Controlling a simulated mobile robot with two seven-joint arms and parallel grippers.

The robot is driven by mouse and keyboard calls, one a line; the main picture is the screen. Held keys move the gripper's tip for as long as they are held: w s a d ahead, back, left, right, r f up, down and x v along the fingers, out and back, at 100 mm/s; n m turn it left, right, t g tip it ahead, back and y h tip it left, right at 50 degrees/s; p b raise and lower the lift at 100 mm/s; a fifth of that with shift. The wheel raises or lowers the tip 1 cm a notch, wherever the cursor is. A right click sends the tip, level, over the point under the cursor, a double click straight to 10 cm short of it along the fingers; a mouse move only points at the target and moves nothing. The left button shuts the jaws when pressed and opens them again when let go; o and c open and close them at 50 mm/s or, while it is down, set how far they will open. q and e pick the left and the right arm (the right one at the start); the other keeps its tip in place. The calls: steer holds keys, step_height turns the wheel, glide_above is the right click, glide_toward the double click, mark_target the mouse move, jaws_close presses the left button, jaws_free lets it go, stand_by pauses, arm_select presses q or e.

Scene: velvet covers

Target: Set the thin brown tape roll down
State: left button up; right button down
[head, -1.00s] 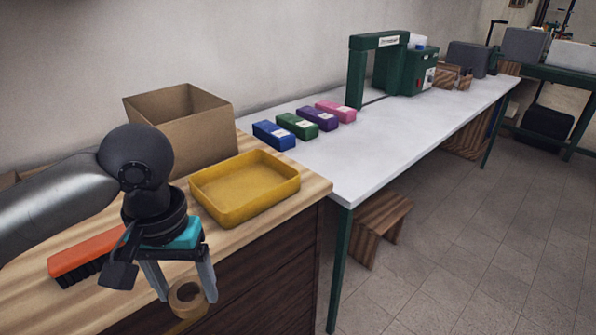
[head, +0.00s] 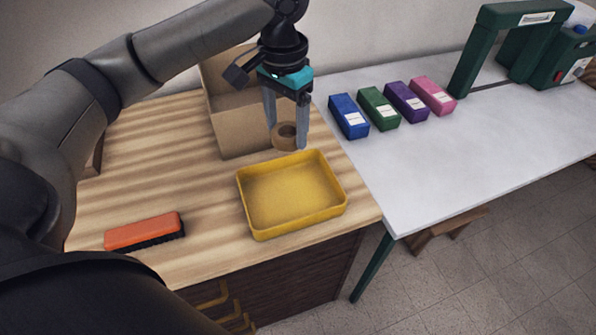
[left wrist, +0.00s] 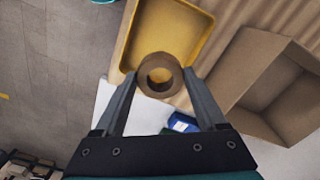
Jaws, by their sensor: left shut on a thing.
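The thin brown tape roll (head: 285,137) hangs between the fingers of my left gripper (head: 287,134), which is shut on it. In the head view the roll shows just behind the far rim of the yellow tray (head: 290,222) and in front of the cardboard box. I cannot tell its exact height above the wooden top. In the left wrist view the roll (left wrist: 160,75) sits between the fingertips (left wrist: 160,84), overlapping the tray's edge in the picture. The tray is empty. My right gripper is not in view.
An open cardboard box (head: 245,125) stands behind the tray. An orange brush (head: 145,231) lies at the front left of the wooden top (head: 150,160). Blue, green, purple and pink blocks (head: 407,101) stand on the white table (head: 420,170) to the right.

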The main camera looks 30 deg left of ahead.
arm_select(q)
steer(key=shift+w+a+r, duration=0.2)
steer(key=shift+w+r, duration=0.05)
steer(key=shift+r, duration=0.05)
steer(key=shift+w+f, duration=0.1)
steer(key=shift+f, duration=0.25)
steer(key=b, duration=0.3)
glide_above(289, 197)
step_height(289, 197, down, 14)
steer(key=shift+d+f, duration=0.1)
steer(key=shift+f, duration=0.45)
step_height(289, 197, down, 4)
steer(key=shift+f+b, duration=0.15)
steer(key=shift+b, duration=0.4)
steer(key=o, duration=1.3)
